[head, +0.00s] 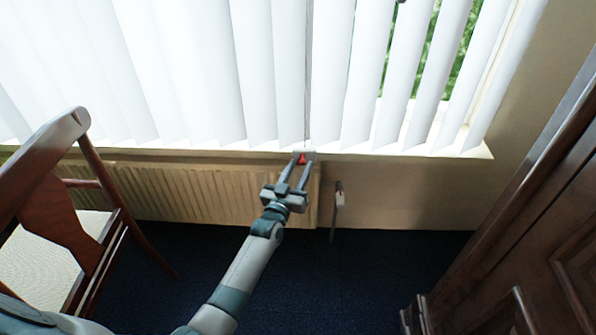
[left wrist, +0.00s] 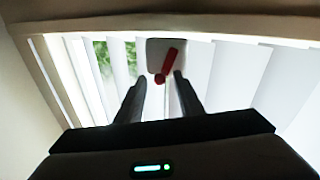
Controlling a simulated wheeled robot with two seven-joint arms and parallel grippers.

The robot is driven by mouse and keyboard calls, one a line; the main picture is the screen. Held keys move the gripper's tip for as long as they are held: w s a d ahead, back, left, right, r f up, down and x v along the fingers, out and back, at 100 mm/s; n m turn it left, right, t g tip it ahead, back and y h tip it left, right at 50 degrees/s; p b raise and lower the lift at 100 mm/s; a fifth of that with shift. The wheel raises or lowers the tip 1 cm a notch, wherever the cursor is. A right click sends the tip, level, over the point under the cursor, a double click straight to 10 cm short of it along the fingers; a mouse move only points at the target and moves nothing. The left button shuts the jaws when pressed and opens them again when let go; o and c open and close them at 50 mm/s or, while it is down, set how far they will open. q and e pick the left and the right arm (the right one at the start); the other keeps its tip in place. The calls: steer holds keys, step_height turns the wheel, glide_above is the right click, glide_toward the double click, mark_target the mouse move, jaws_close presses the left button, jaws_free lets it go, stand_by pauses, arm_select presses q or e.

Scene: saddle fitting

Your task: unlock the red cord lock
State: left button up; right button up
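The red cord lock (head: 302,159) sits at the lower edge of the blinds, on a small pale block. In the left wrist view the red lock (left wrist: 169,62) is a slanted lever with a rounded end, in front of a grey-white plate (left wrist: 155,52). My left gripper (head: 299,165) reaches up to it from below. Its two fingers are apart, and in the left wrist view the gripper (left wrist: 160,80) has the lever's lower end in line with the gap. I cannot tell whether a finger touches it. My right gripper is in neither view.
White vertical blinds (head: 200,70) hang above a ribbed radiator (head: 180,192). A valve (head: 340,198) with a pipe stands right of the radiator. A wooden chair (head: 62,205) is at left, a dark wooden cabinet (head: 530,230) at right. Dark blue carpet (head: 390,265) lies open between.

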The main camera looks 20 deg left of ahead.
arm_select(q)
steer(key=s+f, duration=0.1)
steer(key=s, duration=1.6)
steer(key=shift+s+a, duration=0.2)
steer(key=shift+a, duration=0.1)
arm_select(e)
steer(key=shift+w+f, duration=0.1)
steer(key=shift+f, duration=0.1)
arm_select(q)
steer(key=shift+f, duration=0.15)
